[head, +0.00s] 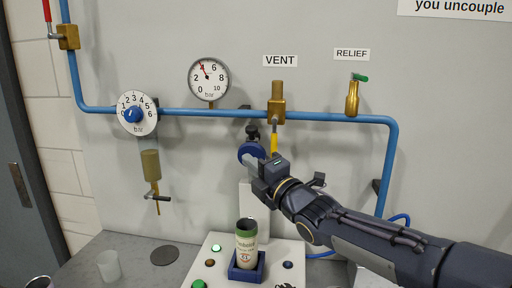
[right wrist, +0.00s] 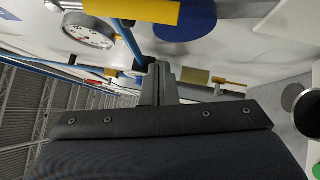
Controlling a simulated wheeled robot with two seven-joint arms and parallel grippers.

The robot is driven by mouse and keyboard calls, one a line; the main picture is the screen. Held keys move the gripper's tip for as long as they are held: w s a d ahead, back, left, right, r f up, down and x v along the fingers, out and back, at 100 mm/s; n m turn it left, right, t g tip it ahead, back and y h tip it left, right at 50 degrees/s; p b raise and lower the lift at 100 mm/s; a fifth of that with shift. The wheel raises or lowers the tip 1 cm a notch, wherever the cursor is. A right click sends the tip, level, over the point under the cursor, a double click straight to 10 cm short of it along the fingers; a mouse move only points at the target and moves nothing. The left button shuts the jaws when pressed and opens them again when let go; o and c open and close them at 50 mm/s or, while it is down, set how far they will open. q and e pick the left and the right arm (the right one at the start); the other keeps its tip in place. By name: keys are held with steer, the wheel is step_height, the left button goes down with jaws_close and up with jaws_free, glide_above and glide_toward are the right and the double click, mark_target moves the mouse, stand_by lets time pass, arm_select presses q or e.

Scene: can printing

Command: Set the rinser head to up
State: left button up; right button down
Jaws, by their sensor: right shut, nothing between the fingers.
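What looks like the rinser head is a round blue part (head: 247,149) under a black fitting, on the wall above the white base unit. My right gripper (head: 252,163) reaches in from the right and is shut, with its fingertips overlapping the blue part's lower edge; I cannot tell if they touch. In the right wrist view, the shut fingers (right wrist: 160,80) hold nothing, and a blue disc (right wrist: 185,18) lies beyond them. The gripper partly hides the blue part and its mount. My left gripper is not in view.
A printed can (head: 246,250) stands upright in a blue holder below the gripper. The yellow vent handle (head: 274,143) hangs close to the gripper. A blue pipe (head: 340,118) runs above. A clear cup (head: 109,266) stands at left on the grey bench.

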mark_target(252, 144)
steer(key=w, duration=0.1)
steer(key=w+p, duration=0.1)
steer(key=w+d+r, duration=0.1)
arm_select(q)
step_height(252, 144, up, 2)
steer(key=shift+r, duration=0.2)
arm_select(e)
steer(key=shift+w+f, duration=0.1)
steer(key=shift+w, duration=0.05)
steer(key=p, duration=0.1)
steer(key=r+p, duration=0.1)
steer(key=shift+w+d+r+m+p, duration=0.1)
steer(key=shift+w+r+m+p, duration=0.1)
steer(key=shift+w+m+p, duration=0.15)
steer(key=shift+w+d+h, duration=0.1)
steer(key=shift+w+h, duration=0.2)
steer(key=shift+w, duration=0.05)
steer(key=shift+w+d, duration=0.1)
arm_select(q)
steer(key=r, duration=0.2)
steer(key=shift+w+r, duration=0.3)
arm_select(e)
steer(key=shift+f, duration=0.1)
